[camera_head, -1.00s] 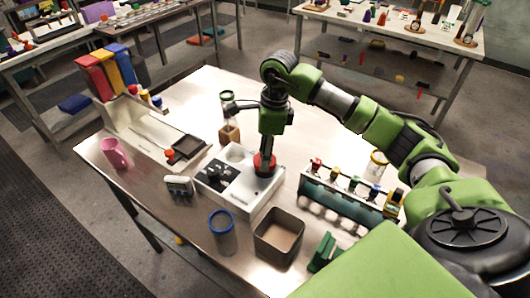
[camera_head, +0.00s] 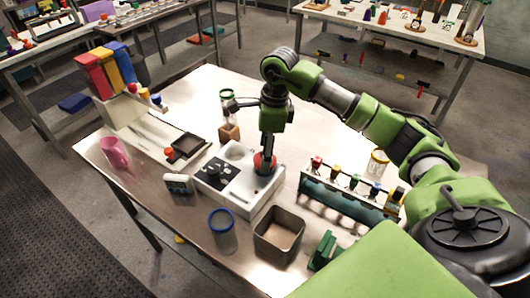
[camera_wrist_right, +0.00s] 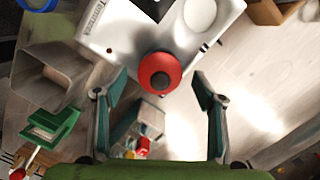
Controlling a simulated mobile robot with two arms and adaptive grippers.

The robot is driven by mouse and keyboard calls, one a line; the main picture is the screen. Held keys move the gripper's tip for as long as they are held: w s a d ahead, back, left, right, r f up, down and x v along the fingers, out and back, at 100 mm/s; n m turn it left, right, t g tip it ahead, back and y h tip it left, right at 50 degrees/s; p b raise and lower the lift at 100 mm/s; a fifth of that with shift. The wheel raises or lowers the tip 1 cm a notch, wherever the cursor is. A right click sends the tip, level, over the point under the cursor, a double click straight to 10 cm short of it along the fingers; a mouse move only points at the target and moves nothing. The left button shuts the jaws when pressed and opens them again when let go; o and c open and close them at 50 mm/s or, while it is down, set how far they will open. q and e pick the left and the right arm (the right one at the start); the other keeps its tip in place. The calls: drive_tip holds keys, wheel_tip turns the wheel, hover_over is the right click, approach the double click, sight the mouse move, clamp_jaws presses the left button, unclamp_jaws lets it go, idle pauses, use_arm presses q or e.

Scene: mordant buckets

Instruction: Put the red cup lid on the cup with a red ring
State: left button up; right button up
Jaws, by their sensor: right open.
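A red round piece with a dark centre (camera_wrist_right: 160,73), which looks like the red lid, sits on the white device (camera_head: 213,187). It also shows in the head view (camera_head: 260,167), partly behind my fingers. My right gripper (camera_wrist_right: 157,88) is open, its two fingers spread on either side in the wrist view with no visible contact. In the head view my right gripper (camera_head: 267,150) points down at the red piece. I cannot make out a cup with a red ring. Cups with a blue ring (camera_head: 221,236), green ring (camera_head: 227,101) and yellow ring (camera_head: 377,165) stand on the table. My left gripper is out of view.
A square grey bin (camera_head: 279,240) and a green object (camera_head: 323,252) are near the front edge. A rack with coloured-topped bottles (camera_head: 340,200) stands to the right. The table's back is mostly clear.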

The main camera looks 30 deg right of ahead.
wheel_tip(320, 180, up, 11)
drive_tip(key=d, duration=0.1)
drive_tip(key=shift+s, duration=0.35)
idle(0.4)
